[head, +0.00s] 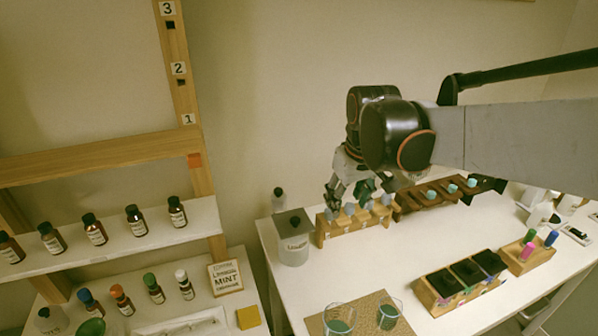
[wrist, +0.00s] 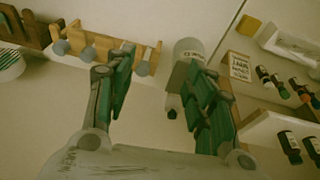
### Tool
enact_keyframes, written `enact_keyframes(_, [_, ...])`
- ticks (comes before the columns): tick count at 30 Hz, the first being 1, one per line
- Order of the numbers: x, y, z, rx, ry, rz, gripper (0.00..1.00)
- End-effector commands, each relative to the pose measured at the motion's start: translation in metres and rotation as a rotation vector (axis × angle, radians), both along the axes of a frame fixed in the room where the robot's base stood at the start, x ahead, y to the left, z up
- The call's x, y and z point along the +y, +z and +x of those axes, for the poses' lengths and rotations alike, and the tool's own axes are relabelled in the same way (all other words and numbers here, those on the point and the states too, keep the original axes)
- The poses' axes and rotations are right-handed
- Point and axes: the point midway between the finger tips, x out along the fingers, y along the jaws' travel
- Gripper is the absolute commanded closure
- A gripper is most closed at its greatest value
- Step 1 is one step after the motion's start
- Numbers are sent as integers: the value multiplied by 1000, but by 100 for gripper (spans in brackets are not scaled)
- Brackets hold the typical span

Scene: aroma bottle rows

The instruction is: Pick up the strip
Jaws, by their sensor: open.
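My gripper (head: 350,192) is open above the back of the white table, close over a light wooden rack with grey-blue pegs. In the wrist view my gripper (wrist: 158,68) shows two green-padded fingers wide apart with nothing between them. I cannot pick out a strip for certain in either view. A white tray (head: 182,329) at the lower left holds small pale pieces that are too small to tell. It also shows in the wrist view (wrist: 292,44), well to the right of the fingers.
The light rack (head: 345,231) stands beside a grey-lidded jar (head: 293,247). A darker rack (head: 436,195) is behind it. A box with dark compartments (head: 462,282) and green-filled glasses (head: 389,314) stand in front. Brown bottles (head: 95,229) line the left shelf. The table's middle is clear.

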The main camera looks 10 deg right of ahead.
Motion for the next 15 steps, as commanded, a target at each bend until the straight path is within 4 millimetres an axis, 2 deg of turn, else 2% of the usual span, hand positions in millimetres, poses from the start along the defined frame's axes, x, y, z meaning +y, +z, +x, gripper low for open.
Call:
enact_keyframes(1, [0, 10, 14, 18, 13, -4, 50])
enact_keyframes(6, [1, 17, 50, 92, 57, -13, 50])
enact_keyframes(15, [2, 12, 106, 209, 131, -22, 50])
